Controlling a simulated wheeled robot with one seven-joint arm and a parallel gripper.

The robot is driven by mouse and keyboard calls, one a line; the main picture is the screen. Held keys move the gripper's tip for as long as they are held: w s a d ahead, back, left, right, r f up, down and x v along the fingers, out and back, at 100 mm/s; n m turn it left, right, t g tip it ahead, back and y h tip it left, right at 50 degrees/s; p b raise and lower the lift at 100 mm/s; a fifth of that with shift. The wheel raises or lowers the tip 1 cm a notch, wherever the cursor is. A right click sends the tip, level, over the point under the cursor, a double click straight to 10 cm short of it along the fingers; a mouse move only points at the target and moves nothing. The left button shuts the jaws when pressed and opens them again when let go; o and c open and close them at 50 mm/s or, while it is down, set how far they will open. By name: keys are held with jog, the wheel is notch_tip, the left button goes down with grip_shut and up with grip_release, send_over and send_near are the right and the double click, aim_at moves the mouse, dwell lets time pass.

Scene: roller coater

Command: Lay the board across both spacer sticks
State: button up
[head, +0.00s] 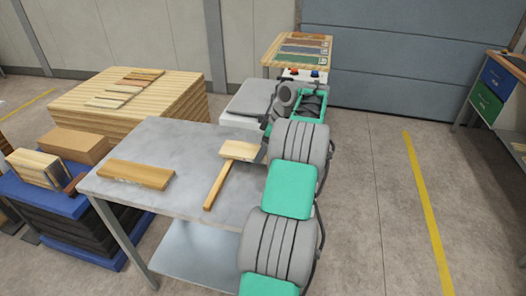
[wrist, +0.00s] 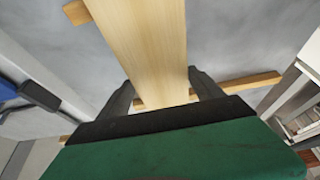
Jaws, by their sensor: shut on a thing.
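The pale board (head: 238,150) is held at one end by my gripper (wrist: 162,92); it also shows in the wrist view (wrist: 148,40), running away between the two fingers. One spacer stick (head: 219,186) lies on the grey table, its far end hidden beneath the board; its end shows at the wrist view's top left (wrist: 77,12). The other spacer stick (wrist: 250,84) passes under the board near the fingers. In the head view it is hidden by my arm. The board is above both sticks, but I cannot tell whether it touches them.
A brown wooden piece (head: 136,175) lies at the left of the grey table (head: 180,140). A large wood stack (head: 130,98) with loose strips stands behind. Blue pallets (head: 50,205) with blocks are at the left. A grey-topped machine (head: 250,97) is beyond the table.

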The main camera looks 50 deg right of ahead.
jog(key=shift+f, duration=0.4)
jog(key=shift+f, duration=0.1)
jog(key=o, duration=1.6)
